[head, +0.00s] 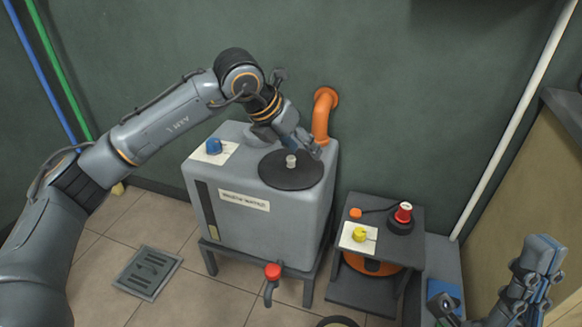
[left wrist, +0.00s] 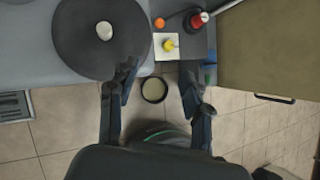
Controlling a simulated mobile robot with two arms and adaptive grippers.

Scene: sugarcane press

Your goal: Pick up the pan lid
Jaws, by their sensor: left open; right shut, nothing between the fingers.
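The pan lid (head: 272,172) is a dark round disc with a small pale knob (head: 291,161). It lies flat on top of a grey box-shaped machine (head: 262,225). In the left wrist view the lid (left wrist: 80,45) fills the upper left, with its knob (left wrist: 104,30) clear. My left gripper (head: 308,146) is open and empty above the lid's right rear edge. In the left wrist view the left finger of this gripper (left wrist: 158,76) overlaps the lid's lower right edge; the knob is outside the fingers. My right gripper (head: 545,247) is shut and empty at the lower right, far from the lid.
An orange pipe (head: 325,115) rises behind the machine, close to my left gripper. A blue knob (head: 214,146) sits left of the lid, and a red-handled tap (head: 272,271) is in front. A low dark stand (head: 385,214) with red and yellow controls stands to the right.

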